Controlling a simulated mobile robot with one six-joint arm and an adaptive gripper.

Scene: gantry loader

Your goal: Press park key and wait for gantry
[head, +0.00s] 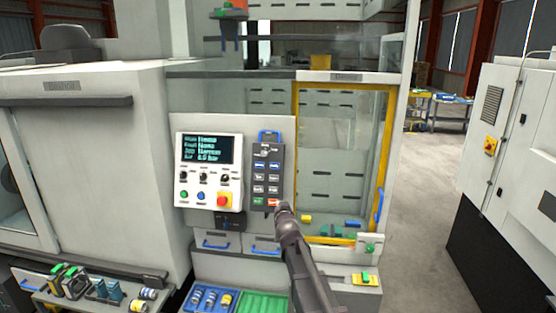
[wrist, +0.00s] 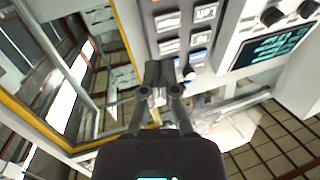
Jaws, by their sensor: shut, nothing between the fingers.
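The dark keypad (head: 267,180) hangs on the machine front, with rows of small keys; their labels are too small to read, so I cannot tell which is the park key. Its bottom row has a green key (head: 257,201) and a red key (head: 273,202). My gripper (head: 283,207) is shut and empty, its tip by the keypad's lower right corner in the head view. In the wrist view, my gripper (wrist: 157,72) shows in front of the keypad (wrist: 184,30), near a blue key (wrist: 198,57). Contact cannot be told. An orange and blue unit (head: 228,14), possibly the gantry's, hangs at the top.
A white control panel (head: 208,172) with a lit display, knobs and a red stop button (head: 223,201) is left of the keypad. A yellow-framed door (head: 297,150) is to the right. Trays with parts lie below. Floor is clear on the right, before another white machine (head: 508,150).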

